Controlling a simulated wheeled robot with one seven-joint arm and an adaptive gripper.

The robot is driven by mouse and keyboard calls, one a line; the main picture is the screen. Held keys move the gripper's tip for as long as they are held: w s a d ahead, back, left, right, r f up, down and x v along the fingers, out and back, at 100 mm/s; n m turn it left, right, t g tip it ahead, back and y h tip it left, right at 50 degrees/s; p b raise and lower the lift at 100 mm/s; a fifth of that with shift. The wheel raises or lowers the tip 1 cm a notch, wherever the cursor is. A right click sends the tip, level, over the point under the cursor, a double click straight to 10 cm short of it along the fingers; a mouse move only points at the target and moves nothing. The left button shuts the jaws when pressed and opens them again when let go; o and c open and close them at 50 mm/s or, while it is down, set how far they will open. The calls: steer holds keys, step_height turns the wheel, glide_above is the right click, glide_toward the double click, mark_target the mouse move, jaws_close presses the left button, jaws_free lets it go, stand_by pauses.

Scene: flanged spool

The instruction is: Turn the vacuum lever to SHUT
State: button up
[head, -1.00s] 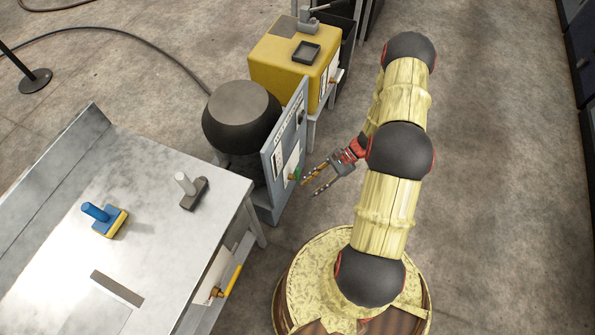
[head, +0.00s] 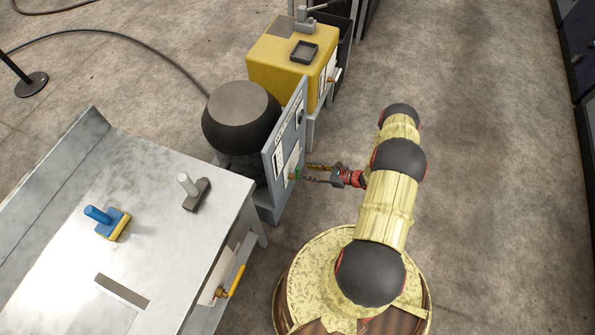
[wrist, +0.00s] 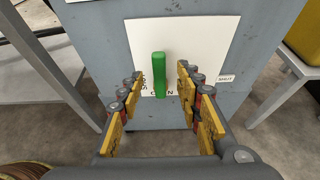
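The green vacuum lever (wrist: 159,75) stands out from a white plate (wrist: 190,45) on the grey panel in the wrist view. Its near end points down toward a partly covered label that seems to read OPEN. My gripper (wrist: 160,85) is open, with one finger on each side of the lever and a gap on both sides. In the head view my gripper (head: 306,174) faces the panel (head: 286,135), and the green lever (head: 297,174) shows small at its fingertips.
A yellow cabinet (head: 270,65) stands behind the panel, with a second lever on its side. A metal workbench (head: 170,165) is at the left, carrying a blue-handled tool (head: 105,220) and a grey one (head: 194,192). A yellow lever (head: 236,281) juts from its side. Floor to the right is clear.

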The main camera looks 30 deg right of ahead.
mark_target(297, 171)
steer(key=b+x, duration=0.1)
steer(key=x, duration=0.6)
steer(key=shift+c, duration=0.6)
steer(key=shift+s, duration=0.1)
steer(key=c, duration=0.7)
jaws_close()
